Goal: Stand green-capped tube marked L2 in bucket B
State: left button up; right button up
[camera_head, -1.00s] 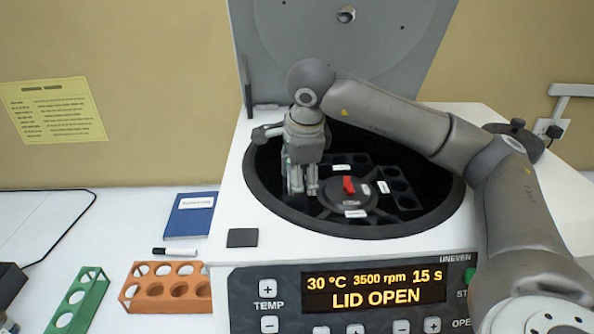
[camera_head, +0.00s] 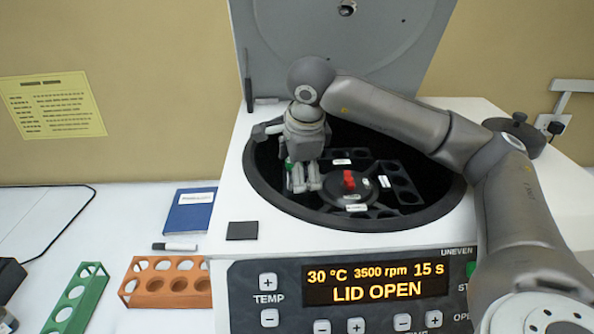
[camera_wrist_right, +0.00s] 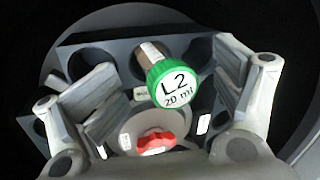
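My right gripper (camera_wrist_right: 165,88) is open around the cap, with a gap on both sides. In the head view my right gripper (camera_head: 306,178) is low in the left part of the centrifuge bowl, and a bit of the green cap (camera_head: 289,164) shows beside its fingers. The bucket's letter cannot be read. The tube's lower end is hidden. My left gripper is not in view.
The rotor hub with a red knob (camera_head: 349,182) lies right of the gripper, with another bucket (camera_head: 402,186) beyond. The raised lid (camera_head: 345,60) stands behind. An orange rack (camera_head: 140,297) and a green rack (camera_head: 92,290) stand on the table at left.

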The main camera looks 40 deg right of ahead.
jog(key=v, duration=1.2)
